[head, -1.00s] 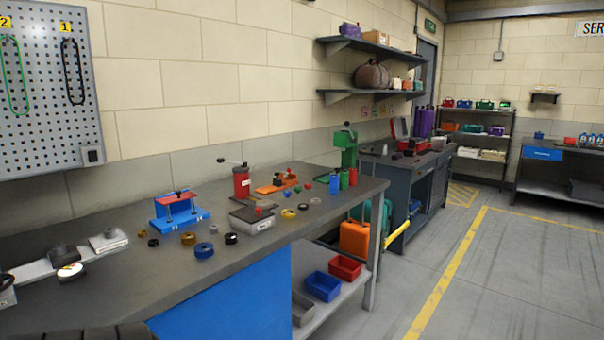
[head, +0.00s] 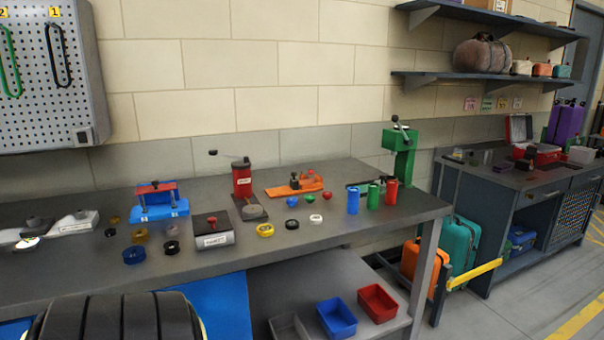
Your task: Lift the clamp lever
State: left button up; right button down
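An orange fixture (head: 295,184), which may be the clamp, lies low on the grey workbench (head: 330,232) near the wall. It has a dark and orange block on its base and a small red knob at its upper right; its lever is too small to make out clearly. A blue stand with a red bar across its top (head: 160,199) is to its left. A red cylinder with a black crank handle (head: 241,180) stands between them. Neither of my grippers is in view.
A green press (head: 403,153) stands at the bench's right end, behind blue, green and red cylinders (head: 374,196). A grey box with a red knob (head: 212,236) and several coloured rings (head: 133,256) lie nearer. Bins (head: 337,317) sit below. Open floor is at right.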

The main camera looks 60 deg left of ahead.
aim_at(310, 172)
jog(key=u, duration=0.9)
jog(key=i, duration=1.2)
jog(key=u, duration=1.5)
jog(key=i, duration=0.35)
jog(key=u, duration=0.35)
